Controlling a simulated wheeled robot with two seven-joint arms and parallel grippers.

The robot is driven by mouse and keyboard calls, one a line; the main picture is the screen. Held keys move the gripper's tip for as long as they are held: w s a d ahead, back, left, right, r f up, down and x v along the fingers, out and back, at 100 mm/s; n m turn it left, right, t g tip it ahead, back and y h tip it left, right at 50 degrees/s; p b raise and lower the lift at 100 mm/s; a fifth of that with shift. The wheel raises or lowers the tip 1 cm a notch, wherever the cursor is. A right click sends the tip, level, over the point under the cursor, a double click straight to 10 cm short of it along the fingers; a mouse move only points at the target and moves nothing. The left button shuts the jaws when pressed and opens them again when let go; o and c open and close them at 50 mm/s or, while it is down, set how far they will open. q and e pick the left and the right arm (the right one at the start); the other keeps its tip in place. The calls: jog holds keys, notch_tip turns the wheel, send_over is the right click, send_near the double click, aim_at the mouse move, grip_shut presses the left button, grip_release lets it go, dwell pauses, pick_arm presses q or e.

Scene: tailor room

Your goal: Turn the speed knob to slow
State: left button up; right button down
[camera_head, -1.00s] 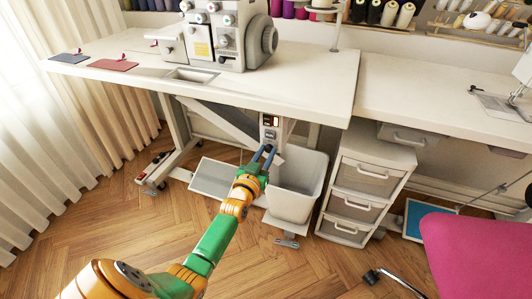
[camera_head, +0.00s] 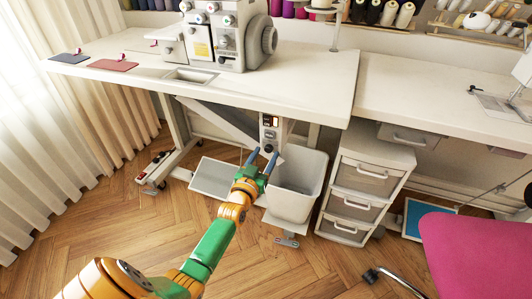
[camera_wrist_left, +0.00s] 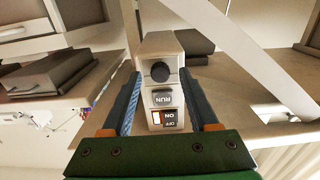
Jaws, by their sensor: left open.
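A pale control box (camera_head: 269,127) hangs under the front edge of the sewing table and carries a dark round knob (camera_head: 268,148). In the left wrist view, the knob (camera_wrist_left: 160,73) sits beyond a grey RUN button (camera_wrist_left: 163,98) and an ON/OFF switch (camera_wrist_left: 165,118). The knob's speed marks cannot be read. My left gripper (camera_head: 264,155) is open and empty, pointing at the box. In the left wrist view its blue fingers (camera_wrist_left: 160,80) appear on either side of the knob, apparently apart from it. My right gripper is not in view.
A white bin (camera_head: 295,190) stands just right of my left gripper, with a drawer unit (camera_head: 362,185) beyond it. The sewing table (camera_head: 310,75) overhangs the box, and a slanted white brace (camera_wrist_left: 262,62) runs beside it. Open floor lies at the front.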

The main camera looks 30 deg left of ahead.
pick_arm(q)
jog(key=p+v, duration=0.1)
jog(key=v, duration=0.5)
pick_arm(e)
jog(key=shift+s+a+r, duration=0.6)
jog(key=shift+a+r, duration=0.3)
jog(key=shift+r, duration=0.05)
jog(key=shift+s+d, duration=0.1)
